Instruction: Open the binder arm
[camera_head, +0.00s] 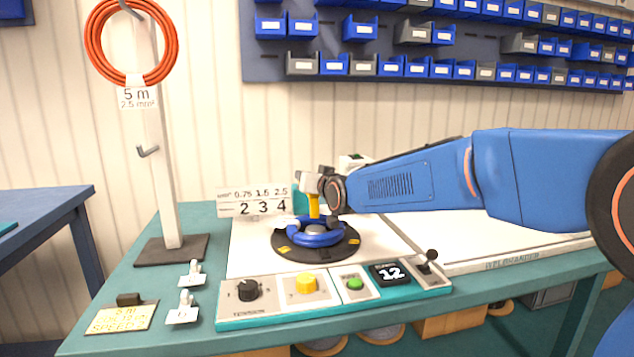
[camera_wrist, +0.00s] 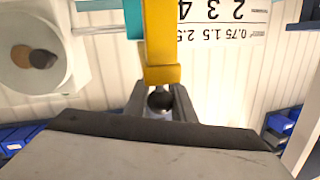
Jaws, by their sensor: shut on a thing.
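The yellow binder arm (camera_head: 314,207) stands upright at the back of the blue cable coil (camera_head: 318,239) on the black turntable (camera_head: 290,255). In the wrist view the binder arm (camera_wrist: 162,45) runs down from the top edge to a dark round knob (camera_wrist: 160,99) at its end. My gripper (camera_head: 311,184) is at the top of the binder arm. In the wrist view my gripper (camera_wrist: 160,104) has its two fingers on either side of the knob and is shut on it. The binder arm's lower end is hidden behind the coil in the head view.
A teal control panel (camera_head: 330,298) with knob, buttons and a display reading 12 lies in front of the turntable. A number sign (camera_head: 253,202) stands behind left. A stand (camera_head: 165,180) with an orange coil (camera_head: 97,40) rises at left. Small white clips lie front left.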

